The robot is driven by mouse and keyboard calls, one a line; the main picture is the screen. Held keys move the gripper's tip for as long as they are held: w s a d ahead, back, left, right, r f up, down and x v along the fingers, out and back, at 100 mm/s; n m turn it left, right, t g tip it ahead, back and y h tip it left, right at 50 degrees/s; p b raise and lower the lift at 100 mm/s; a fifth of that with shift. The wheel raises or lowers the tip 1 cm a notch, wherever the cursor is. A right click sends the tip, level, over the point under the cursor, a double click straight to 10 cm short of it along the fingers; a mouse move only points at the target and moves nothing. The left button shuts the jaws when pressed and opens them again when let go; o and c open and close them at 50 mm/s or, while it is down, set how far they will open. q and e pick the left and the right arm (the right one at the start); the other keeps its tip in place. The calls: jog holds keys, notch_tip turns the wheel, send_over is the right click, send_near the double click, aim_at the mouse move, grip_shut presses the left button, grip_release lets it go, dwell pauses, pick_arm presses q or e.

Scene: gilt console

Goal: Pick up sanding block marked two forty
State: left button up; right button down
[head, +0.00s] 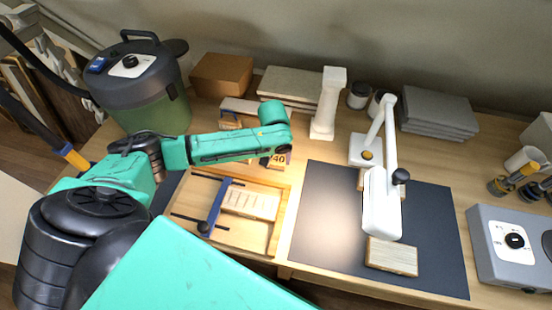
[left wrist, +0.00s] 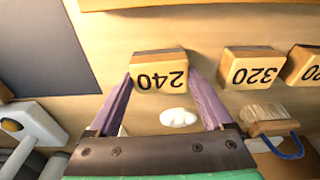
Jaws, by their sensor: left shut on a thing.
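The sanding block marked 240 (left wrist: 160,76) is a small wooden block with a dark number label. In the left wrist view its number reads upside down. My left gripper (left wrist: 161,84) is shut on it, with one purple finger at each side. In the head view the block (head: 279,160) shows just beyond the wooden tray, partly hidden by my left arm, and my gripper's fingers are mostly hidden there. Whether the block touches the table is unclear. My right gripper is not in view.
A block marked 320 (left wrist: 253,68) stands beside the held one, with another partly cut off. A brush (left wrist: 268,117) lies near. A wooden tray (head: 284,190) is in front; a white lamp (head: 382,200) stands over a dark mat (head: 325,215) to the right.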

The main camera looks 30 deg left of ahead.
aim_at(276, 159)
pick_arm(q)
notch_tip(276, 159, up, 20)
jog(key=b, duration=0.2)
jog(key=o, duration=0.7)
jog(key=shift+f, duration=0.1)
jog(key=c, duration=0.5)
